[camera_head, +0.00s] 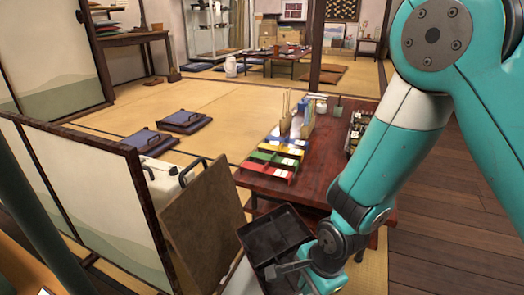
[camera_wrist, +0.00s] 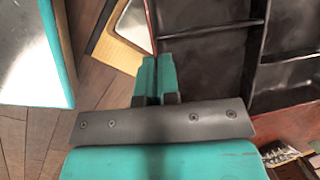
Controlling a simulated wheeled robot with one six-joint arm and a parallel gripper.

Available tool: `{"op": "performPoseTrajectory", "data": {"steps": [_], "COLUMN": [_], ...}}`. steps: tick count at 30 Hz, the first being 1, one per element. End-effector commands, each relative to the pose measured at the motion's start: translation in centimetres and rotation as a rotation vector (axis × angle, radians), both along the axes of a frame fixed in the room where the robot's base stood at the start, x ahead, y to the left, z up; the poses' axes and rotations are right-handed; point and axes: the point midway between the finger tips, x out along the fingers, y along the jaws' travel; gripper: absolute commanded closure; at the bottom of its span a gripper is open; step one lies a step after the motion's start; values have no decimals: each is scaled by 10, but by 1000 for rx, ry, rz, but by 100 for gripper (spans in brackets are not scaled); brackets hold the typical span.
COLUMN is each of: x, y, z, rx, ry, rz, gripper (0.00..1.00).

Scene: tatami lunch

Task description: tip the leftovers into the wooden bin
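A black divided tray (camera_head: 268,237) is held near the front edge of the table, tilted, with its compartments facing my head camera. I cannot make out leftovers in it. In the wrist view its dark compartments (camera_wrist: 206,58) fill the right side. My gripper (camera_wrist: 152,78) has its teal fingers close together on the tray's thin, red-lined edge; in the head view the fingers are hard to make out at the tray's right side. A brown wooden panel (camera_head: 206,228) leans left of the tray, possibly part of the wooden bin; the bin's opening is not clear.
A dark red table (camera_head: 325,172) behind the tray bears red, green and yellow boxes (camera_head: 270,163). A white container with black handles (camera_head: 163,184) stands behind the panel. A low screen (camera_head: 95,190) is on the left. Wooden floor (camera_head: 450,205) is clear at right.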

Motion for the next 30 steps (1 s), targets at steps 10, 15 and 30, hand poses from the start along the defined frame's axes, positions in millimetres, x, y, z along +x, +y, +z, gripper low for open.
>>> {"op": "performPoseTrajectory", "data": {"steps": [10, 15, 30], "x": [45, 64, 74], "y": [-69, -118, -195], "z": [58, 93, 169], "rx": [2, 1, 2], "ry": [-3, -2, 2], "rz": [385, 666, 1098], "gripper": [100, 100, 100]}}
